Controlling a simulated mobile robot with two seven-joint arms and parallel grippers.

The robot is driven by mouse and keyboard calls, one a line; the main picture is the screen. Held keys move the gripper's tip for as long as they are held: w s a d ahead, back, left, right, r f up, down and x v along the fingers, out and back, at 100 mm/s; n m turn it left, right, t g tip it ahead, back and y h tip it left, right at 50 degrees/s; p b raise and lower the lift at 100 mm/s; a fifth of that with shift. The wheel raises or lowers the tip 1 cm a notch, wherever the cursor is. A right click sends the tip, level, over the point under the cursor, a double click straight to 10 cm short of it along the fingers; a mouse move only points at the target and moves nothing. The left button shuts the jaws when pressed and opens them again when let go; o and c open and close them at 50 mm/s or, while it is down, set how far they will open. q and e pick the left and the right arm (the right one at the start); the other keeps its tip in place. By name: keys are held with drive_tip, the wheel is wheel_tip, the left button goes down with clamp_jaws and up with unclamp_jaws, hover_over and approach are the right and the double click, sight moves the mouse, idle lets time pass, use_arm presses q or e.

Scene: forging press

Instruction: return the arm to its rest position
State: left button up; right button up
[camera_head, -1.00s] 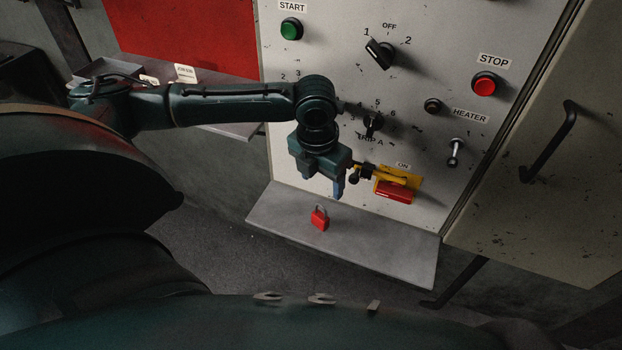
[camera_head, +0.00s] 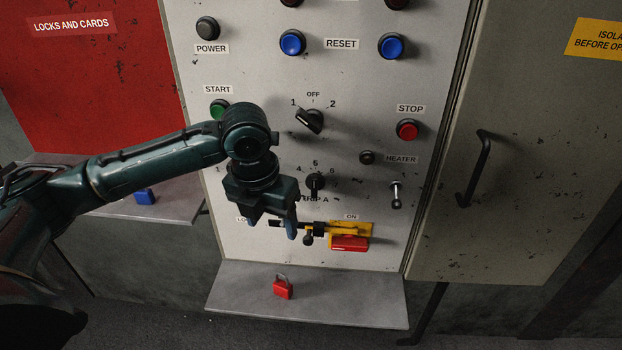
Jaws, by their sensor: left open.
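My left arm comes in from the left, and its gripper (camera_head: 271,231) hangs in front of the lower left part of the control panel (camera_head: 345,140). Its two fingers point down and stand apart, with nothing seen between them. The gripper hides part of the panel behind it, including some of a label. Just right of it is the yellow and red isolator switch (camera_head: 350,238), with its red handle lying level. Below it, a red padlock (camera_head: 283,288) stands on the grey shelf (camera_head: 350,297), apart from the fingers. My right gripper is not in view.
A side ledge (camera_head: 175,205) with a blue item (camera_head: 145,196) lies under the red board (camera_head: 75,80). Knobs such as the selector (camera_head: 310,120) and the heater toggle (camera_head: 396,195) stick out of the panel. A door handle (camera_head: 474,168) juts out at right.

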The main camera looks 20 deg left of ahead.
use_arm(q)
drive_tip(key=d+f+n+t+h, duration=0.4)
drive_tip(key=d+f+n+h, duration=0.2)
drive_tip(key=d+f+n, duration=0.9)
drive_tip(key=s+a+f+n+t+y, duration=0.1)
drive_tip(key=s+a+f+n+t, duration=0.1)
drive_tip(key=s+f+n, duration=0.4)
drive_tip(key=s+a+f+n+t+y, duration=0.2)
drive_tip(key=s+a+f+n, duration=0.3)
drive_tip(key=s+n, duration=0.3)
drive_tip(key=n, duration=0.4)
drive_tip(key=shift+a+f+n+y, duration=0.25)
drive_tip(key=shift+f+n+y, duration=0.05)
drive_tip(key=shift+f, duration=0.1)
drive_tip(key=shift+s, duration=0.1)
